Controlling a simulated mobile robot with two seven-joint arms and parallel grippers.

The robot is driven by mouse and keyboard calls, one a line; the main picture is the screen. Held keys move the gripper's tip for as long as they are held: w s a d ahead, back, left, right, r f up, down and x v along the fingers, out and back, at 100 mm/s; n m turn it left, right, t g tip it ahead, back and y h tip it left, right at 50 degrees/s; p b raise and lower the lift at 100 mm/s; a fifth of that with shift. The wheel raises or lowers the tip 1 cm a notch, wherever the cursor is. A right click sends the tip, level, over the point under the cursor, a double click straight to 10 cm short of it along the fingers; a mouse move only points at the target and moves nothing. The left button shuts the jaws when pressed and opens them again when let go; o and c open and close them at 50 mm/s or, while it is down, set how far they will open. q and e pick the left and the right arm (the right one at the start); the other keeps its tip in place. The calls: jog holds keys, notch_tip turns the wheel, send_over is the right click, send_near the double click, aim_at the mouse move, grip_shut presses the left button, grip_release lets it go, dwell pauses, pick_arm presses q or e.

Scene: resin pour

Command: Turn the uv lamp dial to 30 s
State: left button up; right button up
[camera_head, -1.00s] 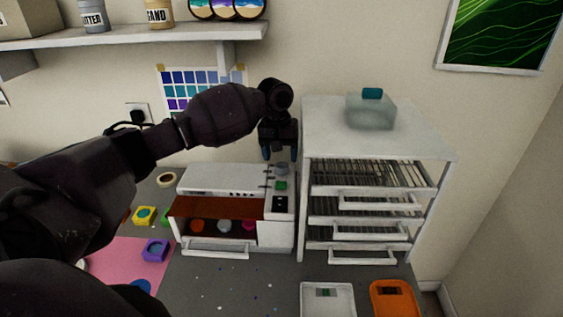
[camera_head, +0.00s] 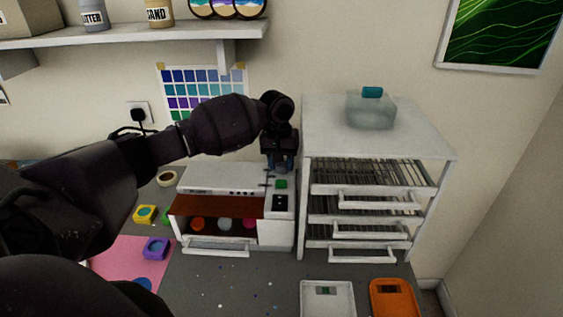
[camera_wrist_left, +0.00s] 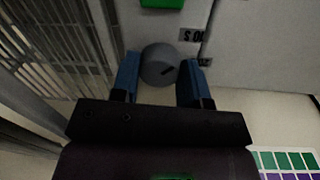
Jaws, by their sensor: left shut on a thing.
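The UV lamp (camera_head: 222,180) is a white box on the bench with a control panel on its right side. In the left wrist view its grey round dial (camera_wrist_left: 160,66) has a dark pointer mark and sits between the blue fingers of my left gripper (camera_wrist_left: 160,82). The gripper is shut on the dial. In the head view the gripper (camera_head: 280,168) points down onto the panel top and hides the dial. My right gripper is not in view.
A green button (camera_head: 281,184) and a dark switch (camera_head: 280,202) lie below the dial. A white drawer rack (camera_head: 304,200) stands close on the right. A shelf (camera_head: 130,40) hangs above. White and orange trays (camera_head: 395,284) are at the front.

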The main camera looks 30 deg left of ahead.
pick_arm(q)
jog(key=shift+m, duration=0.3)
jog(key=m, duration=0.3)
jog(key=shift+m, duration=0.4)
jog(key=m, duration=0.4)
jog(key=shift+w+g, duration=0.1)
jog(key=shift+g, duration=0.3)
jog(key=m, duration=0.9)
jog(key=shift+w+y, duration=0.1)
jog(key=shift+y, duration=0.2)
jog(key=shift+m, duration=0.3)
jog(key=o, duration=0.9)
jog(key=shift+o, duration=0.2)
jog(key=shift+g, duration=0.3)
